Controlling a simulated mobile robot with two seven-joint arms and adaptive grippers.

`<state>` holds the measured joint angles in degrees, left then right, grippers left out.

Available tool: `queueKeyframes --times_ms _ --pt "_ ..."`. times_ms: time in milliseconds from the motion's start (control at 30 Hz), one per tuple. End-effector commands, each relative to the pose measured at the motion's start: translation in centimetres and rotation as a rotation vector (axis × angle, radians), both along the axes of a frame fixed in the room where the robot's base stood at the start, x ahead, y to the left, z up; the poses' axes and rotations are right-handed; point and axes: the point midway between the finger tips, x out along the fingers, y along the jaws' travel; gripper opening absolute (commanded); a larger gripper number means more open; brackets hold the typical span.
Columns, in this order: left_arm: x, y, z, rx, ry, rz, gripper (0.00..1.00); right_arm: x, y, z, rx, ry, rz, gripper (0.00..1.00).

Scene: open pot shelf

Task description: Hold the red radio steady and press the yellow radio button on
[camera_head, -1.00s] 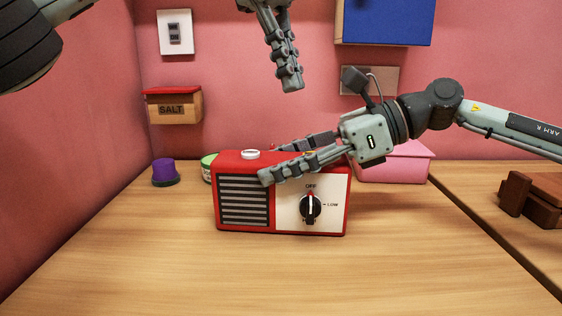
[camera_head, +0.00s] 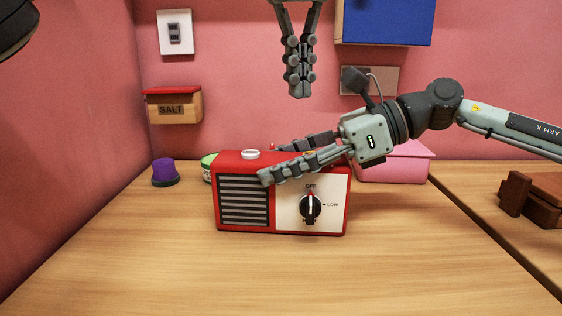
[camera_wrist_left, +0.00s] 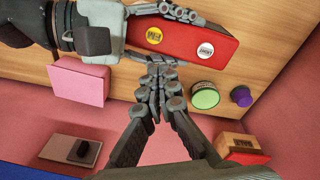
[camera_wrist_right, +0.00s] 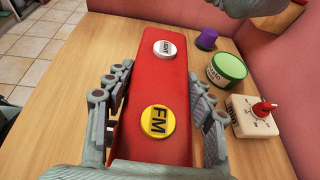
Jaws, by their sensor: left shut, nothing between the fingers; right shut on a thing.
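The red radio (camera_head: 245,222) stands upright on the wooden table, with a striped speaker and a knob (camera_head: 310,206) on its front. My right gripper (camera_head: 270,162) is shut on the radio's body, one finger along the front and one behind. The yellow FM button (camera_wrist_right: 157,120) is on the radio's top, between the right gripper's fingers; it also shows in the left wrist view (camera_wrist_left: 154,35). A white button (camera_wrist_right: 163,48) sits at the top's other end. My left gripper (camera_head: 299,92) is shut and empty, pointing down above the radio, apart from it.
A purple-topped object (camera_head: 164,172) and a green-lidded can (camera_head: 207,166) stand behind the radio's left end. A pink box (camera_head: 405,165) is behind its right end. A salt box (camera_head: 174,106) hangs on the wall. The table's front is clear.

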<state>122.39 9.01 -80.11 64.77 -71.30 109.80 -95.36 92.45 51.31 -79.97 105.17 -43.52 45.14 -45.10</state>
Motion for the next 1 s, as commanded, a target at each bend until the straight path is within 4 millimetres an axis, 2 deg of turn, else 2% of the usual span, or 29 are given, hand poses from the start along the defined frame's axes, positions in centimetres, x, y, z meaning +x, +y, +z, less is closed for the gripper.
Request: queueKeyframes --times_ms 100,200,400,533,667,1000 --pt "-0.8 -0.8 0.3 0.173 -0.222 -0.324 0.0 0.0 0.0 0.0 -0.001 0.001 0.0 0.0" --pt "-1.4 -1.5 0.6 0.324 -0.37 -0.571 0.0 0.0 0.0 0.0 0.0 0.001 0.0 0.0" --pt "-2.4 -2.6 1.3 0.548 -0.54 -0.889 0.0 0.0 0.0 0.0 0.0 0.001 0.0 0.0" --pt "-2.7 -2.9 1.2 0.601 -0.574 -0.961 0.0 0.0 0.0 0.0 0.0 0.0 0.0 0.0" --pt "-2.7 -2.9 0.2 0.607 -0.576 -0.97 0.0 0.0 0.0 0.0 0.0 0.0 0.0 0.0" --pt "-2.7 -2.9 -4.5 0.605 -0.574 -0.968 0.0 0.0 0.0 0.0 0.0 0.0 0.0 0.0"
